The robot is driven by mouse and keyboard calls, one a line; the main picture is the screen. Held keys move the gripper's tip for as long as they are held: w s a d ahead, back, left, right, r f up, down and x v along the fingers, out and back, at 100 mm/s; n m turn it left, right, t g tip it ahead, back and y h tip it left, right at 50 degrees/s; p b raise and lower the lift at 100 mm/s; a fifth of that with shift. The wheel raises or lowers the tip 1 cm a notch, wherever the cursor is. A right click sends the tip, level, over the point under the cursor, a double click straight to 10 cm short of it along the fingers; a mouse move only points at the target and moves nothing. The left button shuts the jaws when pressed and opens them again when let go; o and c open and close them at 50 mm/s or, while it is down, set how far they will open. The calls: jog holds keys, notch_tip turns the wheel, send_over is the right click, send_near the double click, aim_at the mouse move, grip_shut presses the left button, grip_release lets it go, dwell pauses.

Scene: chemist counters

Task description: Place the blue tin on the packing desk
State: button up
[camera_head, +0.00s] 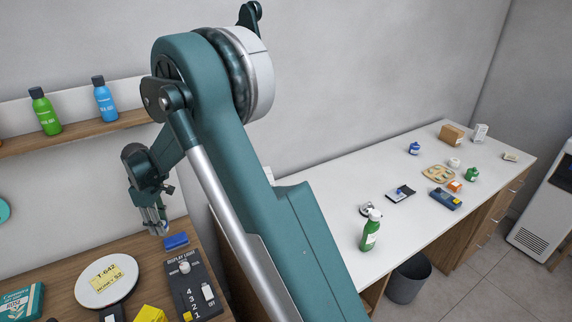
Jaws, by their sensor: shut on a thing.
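The blue tin (176,241) is a small, flat blue block at the back right of the wooden counter (142,258), just behind the dark display-light panel. My gripper (157,228) points down at the tin's left end and is shut on it. The fingertips are small here, so the exact grip is hard to see, and I cannot tell whether the tin touches the counter. A long white-topped desk (318,177) with wooden drawers runs along the wall to the right; no label shows whether it is the packing desk.
The display-light panel (191,287), a round white scale (106,281) and a teal box (20,302) crowd the wooden counter. A green spray bottle (371,231), a blue-black device (444,199) and a cardboard box (452,134) stand on the white desk. Its left-middle top is clear.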

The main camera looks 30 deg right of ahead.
jog(key=s+d+m, duration=0.2)
jog(key=s+d, duration=0.1)
jog(key=d, duration=1.5)
jog(key=s+d+r+m, duration=0.1)
jog(key=s+d, duration=0.3)
jog(key=d, duration=1.4)
jog(key=s+d+m, duration=0.3)
jog(key=d, duration=1.5)
jog(key=shift+s+d+r, duration=0.35)
jog(key=shift+s, duration=0.05)
jog(key=shift+f+b, duration=0.3)
jog(key=shift+f, duration=2.85)
jog(key=shift+f, duration=0.1)
jog(key=shift+f, duration=1.8)
jog(key=shift+f+b, duration=0.15)
jog(key=shift+b, duration=0.15)
